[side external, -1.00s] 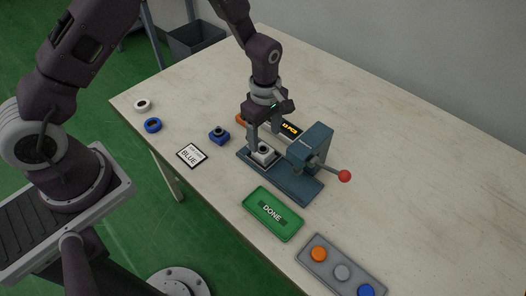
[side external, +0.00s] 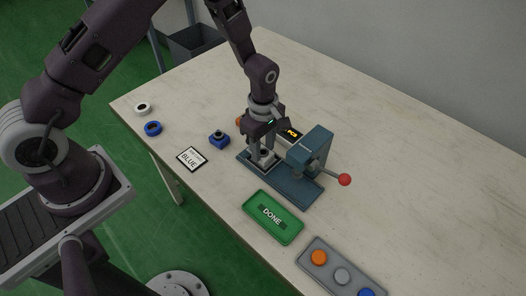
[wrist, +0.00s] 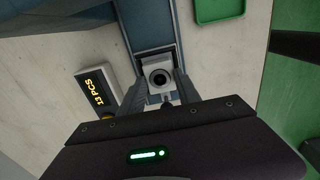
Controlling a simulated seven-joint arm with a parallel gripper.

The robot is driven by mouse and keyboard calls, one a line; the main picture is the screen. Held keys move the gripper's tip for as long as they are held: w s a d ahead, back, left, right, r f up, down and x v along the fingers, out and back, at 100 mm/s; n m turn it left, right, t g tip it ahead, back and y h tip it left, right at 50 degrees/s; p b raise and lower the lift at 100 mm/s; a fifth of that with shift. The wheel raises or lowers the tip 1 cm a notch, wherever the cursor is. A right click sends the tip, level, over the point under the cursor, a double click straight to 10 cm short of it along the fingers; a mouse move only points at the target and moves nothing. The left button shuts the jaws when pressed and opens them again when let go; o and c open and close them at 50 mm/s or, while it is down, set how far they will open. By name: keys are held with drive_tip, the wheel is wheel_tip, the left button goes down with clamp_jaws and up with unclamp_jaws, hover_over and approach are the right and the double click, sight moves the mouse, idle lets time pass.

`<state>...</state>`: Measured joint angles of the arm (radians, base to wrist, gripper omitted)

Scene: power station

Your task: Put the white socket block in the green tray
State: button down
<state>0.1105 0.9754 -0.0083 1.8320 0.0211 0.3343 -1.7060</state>
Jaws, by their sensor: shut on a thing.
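The white socket block (wrist: 158,73) sits between my gripper's fingers in the wrist view, with a dark round opening facing up. My gripper (side external: 263,158) is low over the left end of the blue press base (side external: 297,188) and is shut on the block; it also shows in the wrist view (wrist: 160,98). In the side view the fingers hide most of the block, and I cannot tell whether it touches the base. The green tray (side external: 252,213), marked DONE, lies empty in front of the press; its corner shows in the wrist view (wrist: 220,8).
The press head (side external: 311,148) with its red-knobbed lever (side external: 344,180) stands right of my gripper. A counter display (side external: 291,133) is behind. A button panel (side external: 342,275) is at front right.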

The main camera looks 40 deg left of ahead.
sight(263, 153)
wheel_tip(263, 153, up, 15)
drive_tip(key=s+d, duration=1.1)
drive_tip(key=d, duration=0.3)
drive_tip(key=f, duration=1.6)
drive_tip(key=shift+w+a, duration=0.1)
drive_tip(key=shift+a, duration=0.25)
drive_tip(key=shift+f, duration=0.1)
drive_tip(key=c, duration=0.9)
unclamp_jaws()
drive_tip(key=shift+o, duration=0.2)
wheel_tip(263, 153, up, 12)
drive_tip(key=shift+r, duration=0.2)
